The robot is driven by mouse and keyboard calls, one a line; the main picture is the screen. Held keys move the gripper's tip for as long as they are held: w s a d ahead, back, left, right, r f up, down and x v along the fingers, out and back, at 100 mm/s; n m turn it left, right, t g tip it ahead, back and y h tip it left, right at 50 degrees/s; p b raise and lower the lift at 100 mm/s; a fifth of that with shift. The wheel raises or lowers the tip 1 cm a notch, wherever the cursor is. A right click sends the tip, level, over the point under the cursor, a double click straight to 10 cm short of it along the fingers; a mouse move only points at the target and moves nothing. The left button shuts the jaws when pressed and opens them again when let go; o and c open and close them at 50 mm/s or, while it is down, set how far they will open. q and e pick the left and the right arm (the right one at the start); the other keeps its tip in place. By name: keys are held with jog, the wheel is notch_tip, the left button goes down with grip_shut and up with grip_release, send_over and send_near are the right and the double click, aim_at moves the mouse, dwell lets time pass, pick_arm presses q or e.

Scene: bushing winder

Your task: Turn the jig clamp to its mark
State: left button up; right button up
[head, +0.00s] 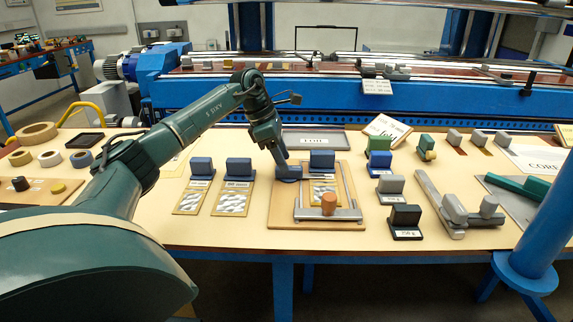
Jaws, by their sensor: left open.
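A wooden jig board (257,218) lies at the middle of the table. On it is a grey metal frame (352,214) with a brown-orange round knob (328,204) on its front bar, which I take to be the clamp. A blue block (322,159) stands at the back of the board, with a patterned card (325,197) in front of it. My left gripper (318,177) is low over the board's back left part, behind the knob and apart from it. It is open, with its fingers pointing right towards the card. No clamp mark can be made out. My right gripper is out of view.
Two blue blocks with cards (238,170) stand left of the board. Green, blue, grey and black blocks (405,216) line its right side. A grey bracket tool (455,207) and a blue post (549,225) stand farther right. A flat tray (313,139) lies behind.

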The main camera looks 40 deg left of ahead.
aim_at(300, 172)
pick_arm(q)
jog(key=shift+x, duration=1.5)
jog(key=shift+c, duration=0.2)
grip_shut()
